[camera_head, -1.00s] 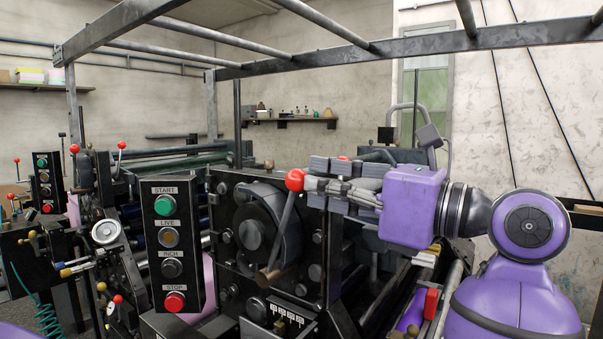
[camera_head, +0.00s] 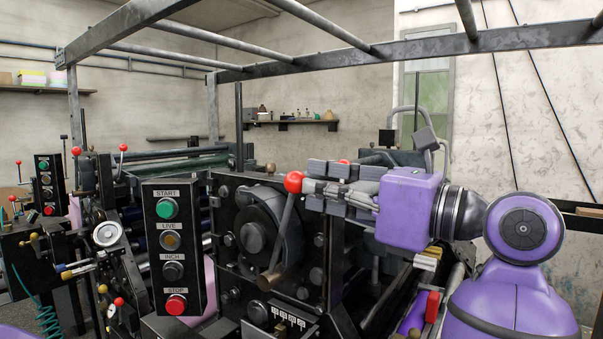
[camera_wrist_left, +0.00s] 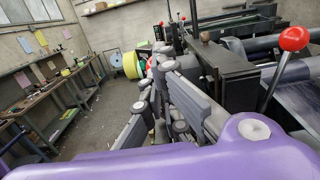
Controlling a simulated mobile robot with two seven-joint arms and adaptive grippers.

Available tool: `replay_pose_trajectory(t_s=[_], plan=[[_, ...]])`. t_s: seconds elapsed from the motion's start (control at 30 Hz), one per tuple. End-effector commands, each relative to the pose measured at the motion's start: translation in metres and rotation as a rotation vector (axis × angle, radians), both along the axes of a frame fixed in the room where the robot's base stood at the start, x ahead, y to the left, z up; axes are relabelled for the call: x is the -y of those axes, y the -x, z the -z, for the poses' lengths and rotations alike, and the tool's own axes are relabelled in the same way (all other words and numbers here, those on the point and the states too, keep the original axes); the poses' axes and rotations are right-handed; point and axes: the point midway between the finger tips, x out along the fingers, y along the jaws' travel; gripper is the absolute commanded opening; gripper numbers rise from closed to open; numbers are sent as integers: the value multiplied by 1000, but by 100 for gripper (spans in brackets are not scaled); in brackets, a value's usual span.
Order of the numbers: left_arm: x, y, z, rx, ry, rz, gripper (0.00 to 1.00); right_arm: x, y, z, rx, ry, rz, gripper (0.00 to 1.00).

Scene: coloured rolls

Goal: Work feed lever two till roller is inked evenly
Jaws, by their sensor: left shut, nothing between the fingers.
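A metal lever with a red ball knob (camera_head: 293,182) rises in front of the black machine panel (camera_head: 230,250). No label shows which feed lever it is. My left gripper (camera_head: 311,186), on a purple wrist, is shut and empty, with its fingertips right beside this knob. I cannot tell whether they touch. In the left wrist view the shut fingers (camera_wrist_left: 152,72) point away from me, and a little red shows at their tips. A second red-knobbed lever (camera_wrist_left: 293,38) stands to their right. Dark rollers show behind the panel, but their inking cannot be judged. My right gripper is not in view.
A control box with START, LIVE, INCH and STOP buttons (camera_head: 173,250) stands left of the lever. More levers and a gauge (camera_head: 107,233) crowd the far left. An overhead metal frame spans the machine. Open floor (camera_wrist_left: 95,120) and a workbench (camera_wrist_left: 35,100) lie left in the wrist view.

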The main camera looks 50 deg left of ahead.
Motion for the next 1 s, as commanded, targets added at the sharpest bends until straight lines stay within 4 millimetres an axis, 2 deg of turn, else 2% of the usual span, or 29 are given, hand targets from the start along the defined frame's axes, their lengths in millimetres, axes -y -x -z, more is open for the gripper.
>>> replay_pose_trajectory(t_s=[1.0], plan=[[-44,15,-3,1,0,-1,0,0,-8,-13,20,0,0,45]])
